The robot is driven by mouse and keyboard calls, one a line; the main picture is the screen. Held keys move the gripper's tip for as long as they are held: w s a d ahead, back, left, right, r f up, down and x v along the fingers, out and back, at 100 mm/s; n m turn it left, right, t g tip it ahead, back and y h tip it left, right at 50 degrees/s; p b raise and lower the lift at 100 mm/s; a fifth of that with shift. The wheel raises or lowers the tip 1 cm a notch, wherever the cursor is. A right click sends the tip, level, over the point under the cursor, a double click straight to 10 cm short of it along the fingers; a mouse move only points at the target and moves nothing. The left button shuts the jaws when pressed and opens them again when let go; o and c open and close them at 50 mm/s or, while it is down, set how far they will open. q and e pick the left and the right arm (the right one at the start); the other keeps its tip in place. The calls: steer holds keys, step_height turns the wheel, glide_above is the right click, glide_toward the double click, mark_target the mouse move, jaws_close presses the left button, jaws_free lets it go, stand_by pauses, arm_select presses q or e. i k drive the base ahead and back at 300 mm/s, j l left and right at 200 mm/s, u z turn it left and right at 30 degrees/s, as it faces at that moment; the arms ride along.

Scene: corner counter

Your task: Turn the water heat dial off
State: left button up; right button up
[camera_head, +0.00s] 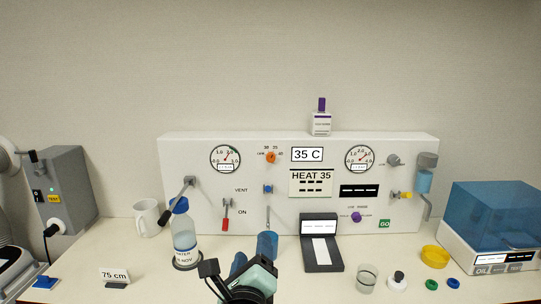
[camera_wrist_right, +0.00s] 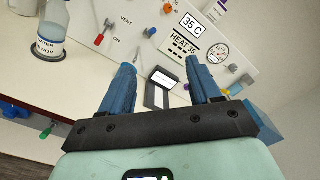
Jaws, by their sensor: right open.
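The orange dial (camera_head: 271,157) is on the white panel (camera_head: 205,200), with small numbers around it, left of a display (camera_head: 307,154) reading 35 C. A sign below reads HEAT 35 (camera_head: 310,183). In the right wrist view the orange dial (camera_wrist_right: 168,7) is at the top edge, beside the display (camera_wrist_right: 192,24). My right gripper (camera_head: 253,252) is open and empty, in front of and below the panel, apart from the dial. Its two blue fingers (camera_wrist_right: 159,66) point toward the panel. My left gripper is not in view.
A water bottle (camera_head: 185,240) stands left of my right gripper. A black open case (camera_head: 320,255) and a glass (camera_head: 366,278) are to its right. A red lever (camera_head: 226,215), a blue knob (camera_head: 268,189) and a purple knob (camera_head: 356,216) are on the panel.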

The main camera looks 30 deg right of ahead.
mark_target(270, 157)
steer(key=i+l, duration=0.85)
steer(key=i, duration=0.15)
